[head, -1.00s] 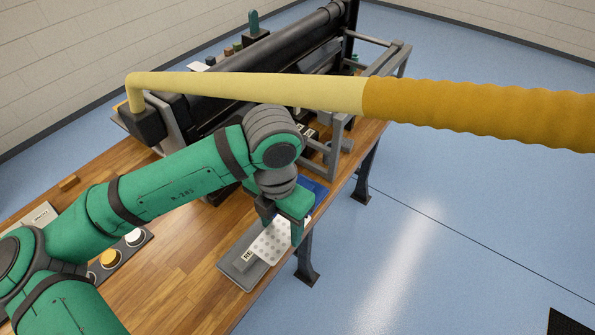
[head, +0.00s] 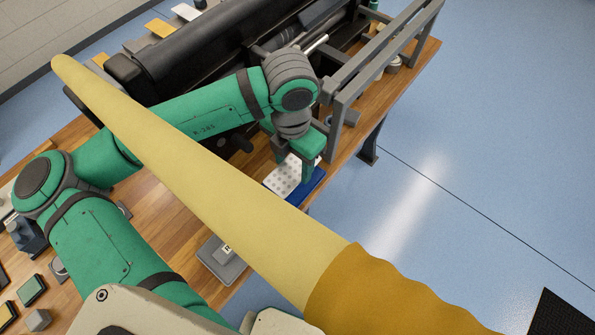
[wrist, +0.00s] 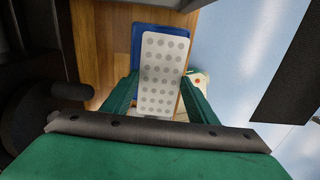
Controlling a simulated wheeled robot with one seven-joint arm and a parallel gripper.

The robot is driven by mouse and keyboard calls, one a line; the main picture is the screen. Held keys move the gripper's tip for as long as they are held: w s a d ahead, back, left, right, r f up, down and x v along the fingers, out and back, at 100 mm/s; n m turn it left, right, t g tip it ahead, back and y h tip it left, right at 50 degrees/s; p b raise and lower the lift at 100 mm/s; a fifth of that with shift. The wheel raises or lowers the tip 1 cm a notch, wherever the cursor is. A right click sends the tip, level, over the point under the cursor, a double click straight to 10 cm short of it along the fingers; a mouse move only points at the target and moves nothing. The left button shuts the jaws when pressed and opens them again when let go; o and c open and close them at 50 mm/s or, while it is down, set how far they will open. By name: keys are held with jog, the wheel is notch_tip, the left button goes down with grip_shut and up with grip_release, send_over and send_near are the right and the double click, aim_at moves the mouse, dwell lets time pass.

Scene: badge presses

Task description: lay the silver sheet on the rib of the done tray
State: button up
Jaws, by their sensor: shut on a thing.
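The silver sheet (head: 288,177) is a pale plate with rows of grey dots. My gripper (head: 302,170) is shut on it and holds it out flat; the wrist view shows the sheet (wrist: 160,75) between the two green fingers (wrist: 157,102). A blue tray (head: 308,186) lies under and beside the sheet at the table's right edge. In the wrist view the blue tray (wrist: 136,48) shows past the sheet's far and left edges. I cannot tell whether the sheet touches it. Its rib is not visible, and no label on it can be read.
A thick yellow tube (head: 190,170) crosses close in front of the head camera and hides part of the table. A grey tray (head: 222,268) with a partly hidden label lies nearer. A black roller machine with a grey frame (head: 385,60) stands behind my gripper.

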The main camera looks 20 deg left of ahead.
aim_at(289, 171)
jog(key=shift+s+f, duration=0.2)
jog(key=shift+f, duration=0.15)
jog(key=f, duration=0.1)
jog(key=a+f, duration=0.1)
jog(key=f, duration=0.2)
jog(key=shift+s+a, duration=0.15)
jog(key=shift+s, duration=0.15)
jog(key=shift+w+d+f, duration=0.1)
jog(key=shift+d+f, duration=0.1)
jog(key=shift+d, duration=0.05)
jog(key=shift+f, duration=0.2)
jog(key=o, duration=1.2)
jog(key=shift+r, duration=0.15)
notch_tip(289, 171, up, 12)
jog(key=shift+r, duration=0.1)
